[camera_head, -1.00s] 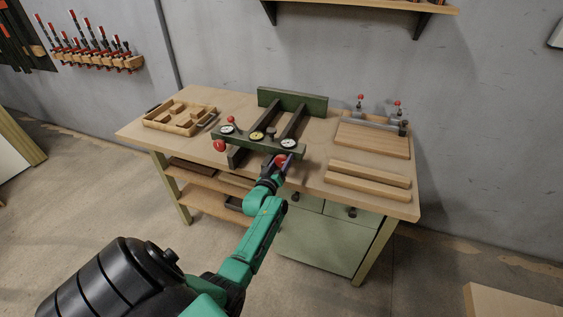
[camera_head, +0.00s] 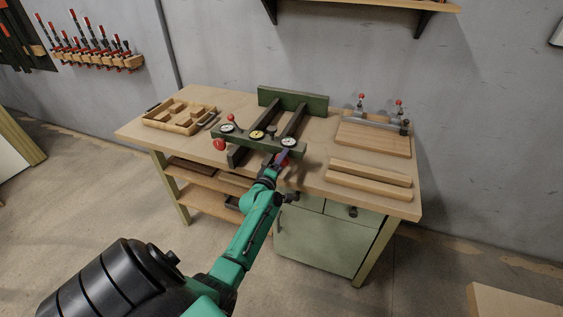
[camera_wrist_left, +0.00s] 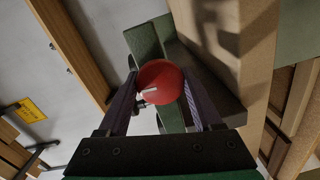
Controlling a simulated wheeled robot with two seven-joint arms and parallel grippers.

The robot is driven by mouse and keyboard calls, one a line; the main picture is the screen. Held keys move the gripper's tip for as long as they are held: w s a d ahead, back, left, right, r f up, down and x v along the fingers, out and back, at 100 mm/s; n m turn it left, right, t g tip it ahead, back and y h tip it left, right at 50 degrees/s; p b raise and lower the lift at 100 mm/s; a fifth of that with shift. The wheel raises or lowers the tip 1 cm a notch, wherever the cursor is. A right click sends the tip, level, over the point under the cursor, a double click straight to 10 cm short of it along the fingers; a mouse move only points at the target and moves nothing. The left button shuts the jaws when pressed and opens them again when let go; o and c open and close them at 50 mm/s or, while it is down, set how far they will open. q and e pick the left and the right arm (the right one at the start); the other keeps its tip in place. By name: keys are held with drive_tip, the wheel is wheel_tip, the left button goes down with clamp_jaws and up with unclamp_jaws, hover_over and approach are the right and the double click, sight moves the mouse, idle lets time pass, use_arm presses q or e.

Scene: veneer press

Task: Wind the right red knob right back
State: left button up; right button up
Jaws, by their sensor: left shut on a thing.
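The right red knob (camera_wrist_left: 158,82) sits between the two fingers of my left gripper (camera_wrist_left: 160,100) in the left wrist view, with a pale mark on its face. In the head view my left gripper (camera_head: 279,161) is at the front of the green veneer press (camera_head: 258,139), below its right dial, and largely covers that knob. The gripper is shut on the knob. The left red knob (camera_head: 219,145) stands free at the press's left front end. My right gripper is not in view.
The press stands on a wooden bench (camera_head: 300,178). A wooden tray (camera_head: 181,117) lies to its left. Wooden strips (camera_head: 368,180) and a board with red-knobbed clamps (camera_head: 374,138) lie to its right. A small red-tipped lever (camera_head: 231,118) rises near the left dial.

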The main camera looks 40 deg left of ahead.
use_arm(q)
drive_tip(key=shift+d+f+n, duration=0.1)
drive_tip(key=shift+f+n, duration=0.05)
drive_tip(key=shift+n, duration=0.25)
drive_tip(key=o, duration=1.4)
drive_tip(key=shift+c, duration=0.2)
drive_tip(key=b+v, duration=0.1)
drive_tip(key=v, duration=1.3)
drive_tip(key=shift+s, duration=0.25)
